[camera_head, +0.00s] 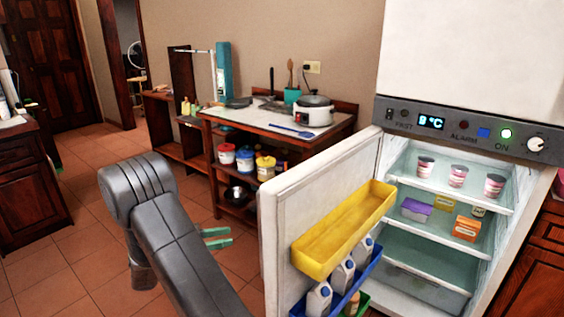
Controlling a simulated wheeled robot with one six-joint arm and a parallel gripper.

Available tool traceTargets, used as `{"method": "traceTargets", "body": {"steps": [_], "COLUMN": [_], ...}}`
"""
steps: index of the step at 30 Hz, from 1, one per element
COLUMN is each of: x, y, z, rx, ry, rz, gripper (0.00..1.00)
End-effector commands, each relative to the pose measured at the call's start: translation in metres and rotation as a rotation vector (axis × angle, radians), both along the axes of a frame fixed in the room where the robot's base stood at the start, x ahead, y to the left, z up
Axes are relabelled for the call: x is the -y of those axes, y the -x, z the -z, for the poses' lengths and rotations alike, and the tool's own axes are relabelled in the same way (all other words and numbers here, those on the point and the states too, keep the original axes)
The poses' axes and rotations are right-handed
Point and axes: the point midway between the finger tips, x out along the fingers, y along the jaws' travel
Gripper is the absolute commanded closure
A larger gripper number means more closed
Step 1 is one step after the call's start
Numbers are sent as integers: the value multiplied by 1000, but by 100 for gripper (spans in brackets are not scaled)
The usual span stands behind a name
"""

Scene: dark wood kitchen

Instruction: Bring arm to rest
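My arm reaches up from the bottom of the head view and bends at a grey elbow left of centre. My gripper (228,238) shows beside the arm as two green fingers, apart from each other. Nothing shows between them. The wrist behind the fingers is hidden by my arm. The fingers are left of the open fridge door (283,220), over the tiled floor, and look apart from the door.
The fridge (455,110) stands open at right, with cups and small boxes on its shelves and bottles in its door. A wooden worktable (262,127) with a rice cooker (314,111) stands behind. Cabinets (30,185) stand at left. Tiled floor (70,255) is clear at left.

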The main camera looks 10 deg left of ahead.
Motion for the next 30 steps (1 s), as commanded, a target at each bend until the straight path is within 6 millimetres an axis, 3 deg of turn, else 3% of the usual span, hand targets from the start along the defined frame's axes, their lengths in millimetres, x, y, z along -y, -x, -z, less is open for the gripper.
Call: {"method": "traceTargets", "body": {"steps": [15,21,30], "x": [90,105,106], "y": [-38,-45,-45], "z": [-1,0,0], "rx": [0,0,0], "ry": [-1,-1,-1], "rz": [3,1,-2], "gripper": [65,65,65]}}
